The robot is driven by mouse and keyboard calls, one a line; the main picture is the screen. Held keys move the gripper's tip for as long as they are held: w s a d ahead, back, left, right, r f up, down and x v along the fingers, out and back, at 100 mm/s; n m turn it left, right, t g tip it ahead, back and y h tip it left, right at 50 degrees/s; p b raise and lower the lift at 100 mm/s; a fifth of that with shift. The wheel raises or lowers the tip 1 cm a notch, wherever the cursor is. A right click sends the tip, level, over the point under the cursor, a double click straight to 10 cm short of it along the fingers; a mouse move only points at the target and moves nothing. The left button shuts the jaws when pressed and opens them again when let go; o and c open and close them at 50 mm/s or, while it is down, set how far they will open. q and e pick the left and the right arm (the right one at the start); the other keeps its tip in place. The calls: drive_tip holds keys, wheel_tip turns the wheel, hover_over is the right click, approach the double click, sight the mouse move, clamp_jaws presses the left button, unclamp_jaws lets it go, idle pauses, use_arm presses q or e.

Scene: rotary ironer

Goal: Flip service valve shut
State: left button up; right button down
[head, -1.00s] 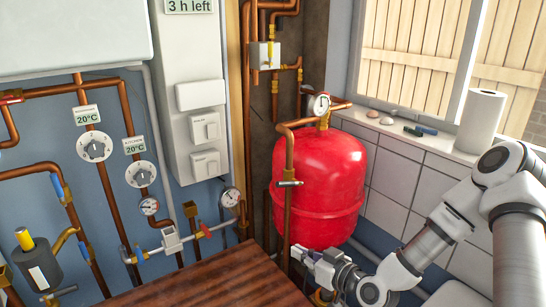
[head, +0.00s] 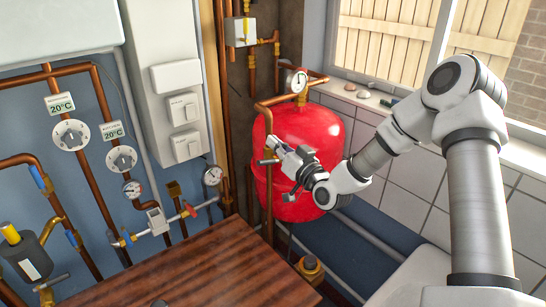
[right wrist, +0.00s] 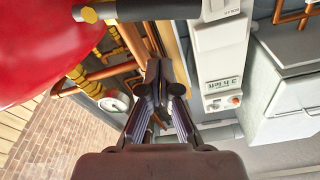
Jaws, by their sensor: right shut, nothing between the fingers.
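The service valve appears to be the grey lever (head: 266,162) on the vertical copper pipe in front of the red expansion tank (head: 322,140). The lever lies roughly crosswise to the pipe. My right gripper (head: 273,144) is shut and empty, close to the pipe and slightly above the lever; I cannot tell if it touches. In the right wrist view, the closed fingertips (right wrist: 159,80) point upward in the picture, and a grey bar with a brass end (right wrist: 150,10), probably the lever, lies beyond them, apart in the picture. My left gripper is not in view.
A pressure gauge (head: 299,80) sits above the tank. A wooden top (head: 190,270) fills the lower middle. A red-handled valve (head: 190,209), dials and pipes are on the left wall. The tiled sill (head: 385,100) and window are behind my right arm.

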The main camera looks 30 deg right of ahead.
sight(268, 163)
drive_tip(key=f, duration=0.2)
drive_tip(key=a+f, duration=0.1)
drive_tip(key=shift+s+f+p, duration=0.15)
drive_tip(key=shift+f+p, duration=0.15)
drive_tip(key=shift+f, duration=0.1)
drive_tip(key=shift+a+f, duration=0.1)
drive_tip(key=n+b, duration=0.1)
drive_tip(key=f+n+b, duration=0.1)
drive_tip(key=n, duration=0.1)
drive_tip(key=shift+a+f+y+b, duration=0.3)
drive_tip(key=shift+y, duration=0.1)
drive_tip(key=shift+r, duration=0.2)
